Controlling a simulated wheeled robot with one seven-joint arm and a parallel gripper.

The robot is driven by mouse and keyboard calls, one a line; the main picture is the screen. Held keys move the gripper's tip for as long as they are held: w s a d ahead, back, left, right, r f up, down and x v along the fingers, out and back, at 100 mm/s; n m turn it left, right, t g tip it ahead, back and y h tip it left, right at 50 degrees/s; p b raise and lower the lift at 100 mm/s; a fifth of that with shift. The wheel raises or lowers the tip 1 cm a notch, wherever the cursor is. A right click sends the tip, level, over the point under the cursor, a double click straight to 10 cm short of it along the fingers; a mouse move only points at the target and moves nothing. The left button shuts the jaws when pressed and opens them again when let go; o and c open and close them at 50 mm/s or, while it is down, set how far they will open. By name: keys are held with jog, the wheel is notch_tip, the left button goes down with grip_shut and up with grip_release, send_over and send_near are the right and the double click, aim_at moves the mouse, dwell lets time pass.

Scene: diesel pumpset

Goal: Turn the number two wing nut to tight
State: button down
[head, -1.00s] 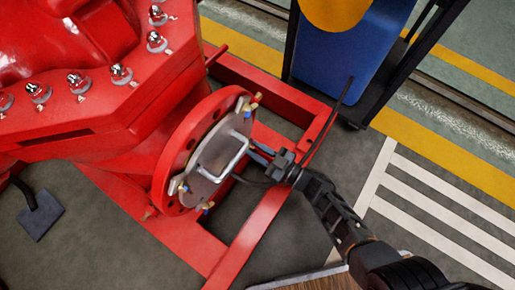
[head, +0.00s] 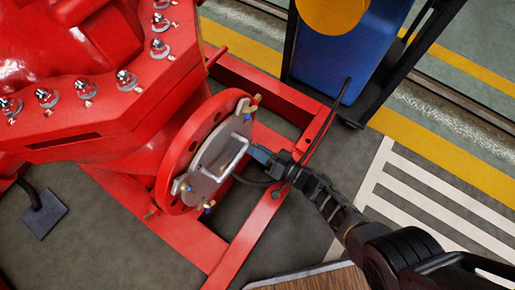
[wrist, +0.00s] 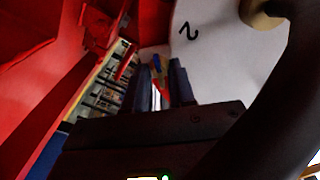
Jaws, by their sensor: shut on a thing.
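The round grey cover plate (head: 208,178) with a bar handle (head: 236,158) sits on the red flange of the pump. Small brass wing nuts with coloured tips show at its top (head: 247,106), left (head: 181,186) and bottom (head: 209,206). My gripper (head: 258,154) is at the plate's right side, beside the handle. In the wrist view the fingers (wrist: 163,88) are shut on the number two wing nut, whose blue and red tips (wrist: 157,63) show between them. A black 2 is marked on the plate (wrist: 215,45) close by. The nut's body is mostly hidden by the fingers.
The red pump casing (head: 95,100) with several domed bolts fills the left. Red base rails (head: 262,215) run below the flange. A blue unit (head: 335,55) in a dark frame stands behind, with a cable near my gripper. Striped floor lies right.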

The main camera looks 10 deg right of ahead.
jog(key=shift+f+m+p, duration=0.15)
jog(key=shift+m+p, duration=0.15)
jog(key=shift+m, duration=3.9)
jog(key=c, duration=1.3)
grip_release()
jog(key=p+v, duration=0.2)
jog(key=v, duration=0.6)
